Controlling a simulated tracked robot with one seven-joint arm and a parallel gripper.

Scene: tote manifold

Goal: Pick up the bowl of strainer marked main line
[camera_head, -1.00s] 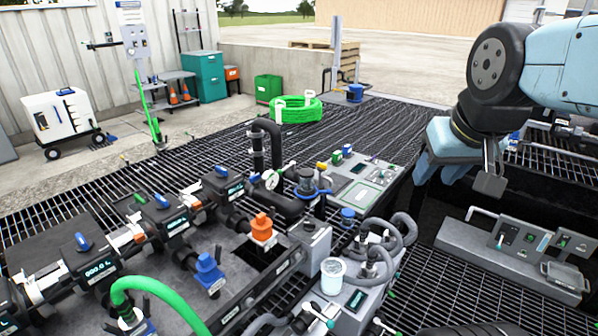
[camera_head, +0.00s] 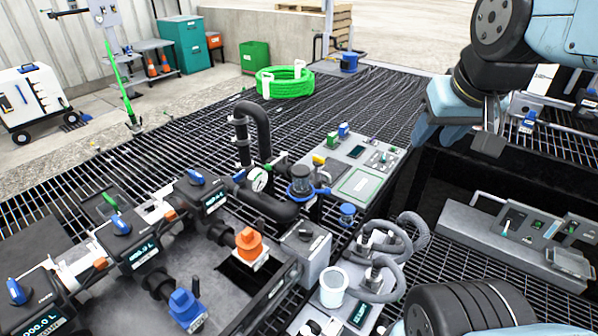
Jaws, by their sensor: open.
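My gripper (camera_head: 488,142) hangs at the upper right, well away from both and above the dark gap. It is open, with nothing seen in it, and part of it is hidden by its own housing.
An orange valve (camera_head: 249,243) and a blue valve (camera_head: 187,307) stand at the left of the bench. Grey looped hoses (camera_head: 412,235) rise beside the cup. A grey tray with a handle (camera_head: 500,240) is at the right.

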